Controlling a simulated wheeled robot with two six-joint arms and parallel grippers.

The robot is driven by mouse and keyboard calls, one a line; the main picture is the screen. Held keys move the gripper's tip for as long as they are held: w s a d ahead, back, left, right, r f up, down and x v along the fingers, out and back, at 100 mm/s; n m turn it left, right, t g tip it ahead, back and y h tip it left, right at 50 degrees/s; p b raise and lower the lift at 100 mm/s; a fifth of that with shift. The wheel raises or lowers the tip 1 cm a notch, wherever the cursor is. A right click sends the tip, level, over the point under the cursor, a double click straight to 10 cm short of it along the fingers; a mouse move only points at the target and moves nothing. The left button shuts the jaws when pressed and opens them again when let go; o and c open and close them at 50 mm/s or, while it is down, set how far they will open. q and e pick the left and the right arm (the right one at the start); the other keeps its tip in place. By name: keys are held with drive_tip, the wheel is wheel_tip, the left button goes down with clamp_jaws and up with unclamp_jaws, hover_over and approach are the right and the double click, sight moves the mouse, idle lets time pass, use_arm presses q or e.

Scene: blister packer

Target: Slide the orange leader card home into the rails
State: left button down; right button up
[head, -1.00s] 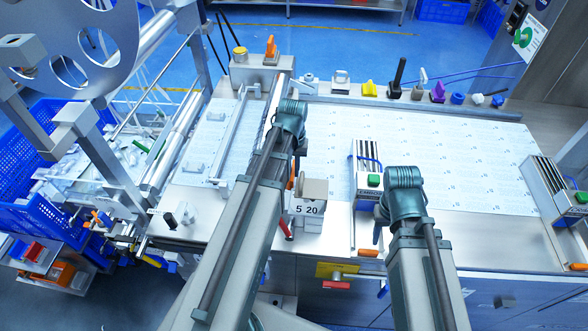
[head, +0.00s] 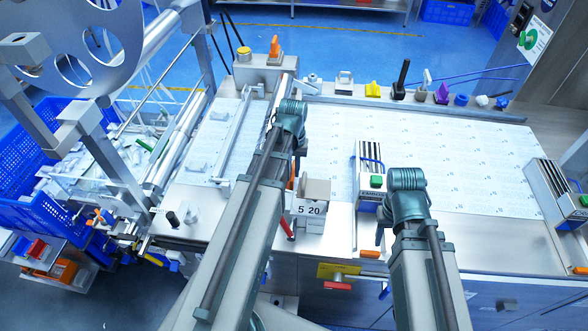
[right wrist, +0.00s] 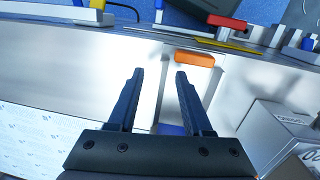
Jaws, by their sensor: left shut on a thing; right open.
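A narrow strip of orange (head: 291,176), which looks like the leader card, shows beside my left arm, left of the block marked "5 20". Most of it is hidden behind that arm. My left gripper (head: 300,150) is mostly hidden by its own wrist; it is shut, seemingly on this card, but the contact does not show. The rails around the card cannot be made out. My right gripper (head: 382,236) is over the front of the bench. In the right wrist view it (right wrist: 158,75) is open and empty, its fingers pointing towards an orange block (right wrist: 194,58), apart from it.
The block marked "5 20" (head: 312,194) stands right of my left arm. A finned unit with a green button (head: 370,155) stands behind my right gripper. Several small coloured fixtures line the back rail. The patterned bench top (head: 450,150) to the right is largely clear.

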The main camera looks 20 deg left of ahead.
use_arm(q)
drive_tip(key=shift+a, duration=0.2)
drive_tip(key=c, duration=0.9)
unclamp_jaws()
drive_tip(key=shift+s+a, duration=0.1)
use_arm(e)
drive_tip(key=shift+a, duration=0.1)
use_arm(q)
drive_tip(key=shift+o, duration=0.4)
drive_tip(key=shift+w+d, duration=0.2)
drive_tip(key=shift+d, duration=0.3)
drive_tip(key=shift+r, duration=0.1)
use_arm(e)
drive_tip(key=shift+r, duration=0.1)
use_arm(q)
drive_tip(key=shift+r+p, duration=3.4)
drive_tip(key=shift+p, duration=0.1)
use_arm(e)
wheel_tip(320, 180, up, 7)
